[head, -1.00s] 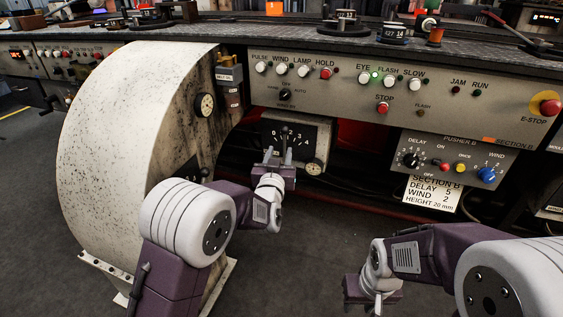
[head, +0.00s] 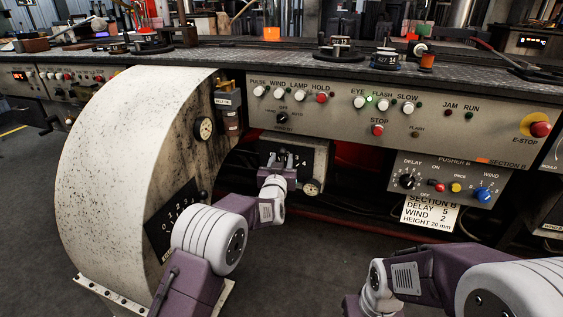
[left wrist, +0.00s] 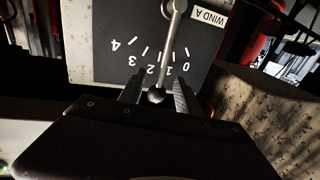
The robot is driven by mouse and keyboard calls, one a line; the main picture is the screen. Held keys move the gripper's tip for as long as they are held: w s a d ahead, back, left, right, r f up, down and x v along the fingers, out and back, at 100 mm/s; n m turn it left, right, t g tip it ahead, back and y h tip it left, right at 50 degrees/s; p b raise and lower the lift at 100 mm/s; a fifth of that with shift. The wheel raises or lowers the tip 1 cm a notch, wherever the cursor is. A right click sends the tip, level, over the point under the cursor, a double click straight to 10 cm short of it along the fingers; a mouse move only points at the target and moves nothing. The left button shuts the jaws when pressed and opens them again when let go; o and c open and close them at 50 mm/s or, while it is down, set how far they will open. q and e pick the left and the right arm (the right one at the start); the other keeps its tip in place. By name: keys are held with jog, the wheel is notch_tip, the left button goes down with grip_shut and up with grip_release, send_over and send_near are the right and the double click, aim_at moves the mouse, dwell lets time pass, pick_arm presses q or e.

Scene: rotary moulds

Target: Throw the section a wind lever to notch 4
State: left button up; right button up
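The wind A lever (left wrist: 168,45) is a thin metal rod with a dark ball knob, on a black notch plate (left wrist: 100,15) labelled WIND A and marked 0 to 4. The left wrist view shows it upside down, with the rod crossing the numbers at about 1 to 2. My left gripper (left wrist: 156,98) has one finger on each side of the knob, with a visible gap on both sides. In the head view, this gripper (head: 283,155) is in front of the plate and hides most of it.
A large speckled drum guard (head: 110,150) stands left of my left arm, with another numbered plate (head: 175,215) on its side. Above is a control panel (head: 330,115) with buttons and an E-stop (head: 540,129). A Pusher B box (head: 450,172) and Section B card (head: 430,213) are at right.

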pick_arm(q)
grip_shut()
